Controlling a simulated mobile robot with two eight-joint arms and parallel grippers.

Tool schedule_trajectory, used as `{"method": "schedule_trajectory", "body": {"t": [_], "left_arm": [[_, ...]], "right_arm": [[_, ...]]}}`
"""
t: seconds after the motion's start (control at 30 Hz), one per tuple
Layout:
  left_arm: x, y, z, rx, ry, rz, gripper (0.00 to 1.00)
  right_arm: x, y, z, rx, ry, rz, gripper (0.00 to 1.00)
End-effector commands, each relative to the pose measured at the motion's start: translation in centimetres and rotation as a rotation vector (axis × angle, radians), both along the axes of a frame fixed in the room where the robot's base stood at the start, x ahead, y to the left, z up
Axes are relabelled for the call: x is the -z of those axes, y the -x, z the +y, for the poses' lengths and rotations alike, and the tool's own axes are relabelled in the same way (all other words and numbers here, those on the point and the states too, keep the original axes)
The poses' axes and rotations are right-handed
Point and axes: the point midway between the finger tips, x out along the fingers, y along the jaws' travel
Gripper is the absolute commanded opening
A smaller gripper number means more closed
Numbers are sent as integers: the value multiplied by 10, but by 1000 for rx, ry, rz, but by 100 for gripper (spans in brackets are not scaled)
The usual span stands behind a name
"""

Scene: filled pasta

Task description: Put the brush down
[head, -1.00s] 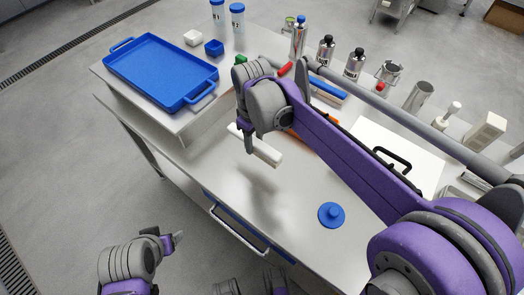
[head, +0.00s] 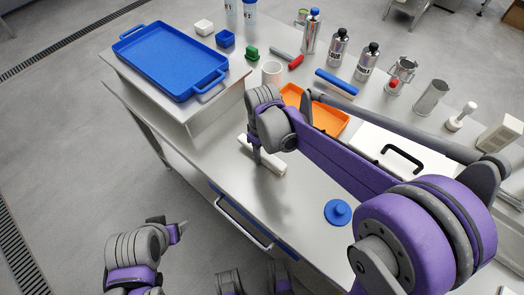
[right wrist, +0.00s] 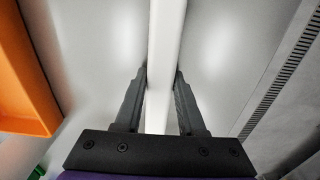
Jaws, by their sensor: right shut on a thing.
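The brush (head: 272,165) shows as a long white bar over the steel counter (head: 300,205), left of the blue round lid. My right gripper (head: 255,158) is shut on it from above. In the right wrist view the white bar (right wrist: 165,60) runs between the two dark fingers (right wrist: 160,95), which touch its sides. I cannot tell whether its underside touches the counter; no bristles show. My left gripper (head: 178,232) is low at the left, away from the counter; its jaws are too small to read.
A blue tray (head: 128,45) sits on a raised shelf at the left. An orange tray (head: 328,118), a white mug (head: 272,72), a blue-handled tool (head: 336,81) and metal bottles (head: 338,48) stand behind. A blue lid (head: 338,212) lies right of the brush. Counter between is clear.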

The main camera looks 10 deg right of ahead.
Motion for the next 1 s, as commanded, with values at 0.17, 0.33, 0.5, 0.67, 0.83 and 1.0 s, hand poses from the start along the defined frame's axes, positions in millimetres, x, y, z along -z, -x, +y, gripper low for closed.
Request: {"method": "schedule_trajectory", "body": {"t": [0.17, 0.33, 0.5, 0.67, 0.83, 1.0], "left_arm": [[1, 0, 0, 0, 0, 0, 68], [2, 0, 0, 0, 0, 1, 68], [2, 0, 0, 0, 0, 1, 68], [2, 0, 0, 0, 0, 1, 68], [-2, 0, 0, 0, 0, -1, 68], [-7, -1, 0, 0, 0, -2, 68]], "right_arm": [[1, 0, 0, 0, 0, 0, 0], [2, 0, 0, 0, 0, 0, 55], [2, 0, 0, 0, 0, 0, 69], [2, 0, 0, 0, 0, 0, 69], [-8, 0, 0, 0, 0, 0, 69], [-41, 0, 0, 0, 0, 0, 69]]}}
